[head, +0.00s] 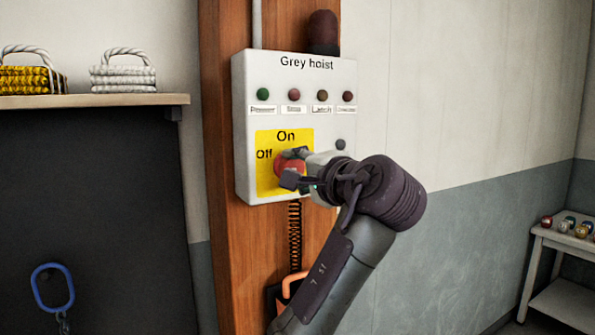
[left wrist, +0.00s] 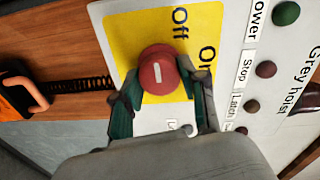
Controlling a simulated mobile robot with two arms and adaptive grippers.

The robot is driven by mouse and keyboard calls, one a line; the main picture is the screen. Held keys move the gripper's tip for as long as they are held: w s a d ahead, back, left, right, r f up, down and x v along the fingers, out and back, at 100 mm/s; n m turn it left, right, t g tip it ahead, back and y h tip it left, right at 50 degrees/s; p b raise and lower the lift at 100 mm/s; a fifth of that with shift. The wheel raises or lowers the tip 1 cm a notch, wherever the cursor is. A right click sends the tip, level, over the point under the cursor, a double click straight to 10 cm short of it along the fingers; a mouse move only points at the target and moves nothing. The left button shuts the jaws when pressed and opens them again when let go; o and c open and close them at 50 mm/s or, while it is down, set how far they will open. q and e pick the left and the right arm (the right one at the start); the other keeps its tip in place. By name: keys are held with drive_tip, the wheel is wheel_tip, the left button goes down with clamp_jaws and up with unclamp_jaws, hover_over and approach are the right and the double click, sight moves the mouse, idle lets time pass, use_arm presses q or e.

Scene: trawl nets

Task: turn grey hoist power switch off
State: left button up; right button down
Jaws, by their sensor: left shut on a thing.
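The grey hoist control box (head: 345,170) is mounted on a wooden post, with a yellow plate (head: 266,180) marked "On" at the top and "Off" at the left. The red round power switch (head: 287,163) sits on this plate. My left gripper (head: 293,167) has one finger above the switch and one below, shut on it. In the left wrist view, the fingers (left wrist: 163,88) flank the red knob (left wrist: 157,62). The knob's white mark lies level in the head view, in line with the "Off" side. My right gripper is not in view.
Several small coloured lamps (head: 294,94) and labels line the box above the plate. A white rack (head: 562,243) stands at the right.

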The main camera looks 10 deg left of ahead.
use_arm(q)
drive_tip(key=shift+r, duration=0.1)
drive_tip(key=o, duration=1.1)
drive_tip(key=shift+a, duration=0.1)
drive_tip(key=shift+o, duration=0.2)
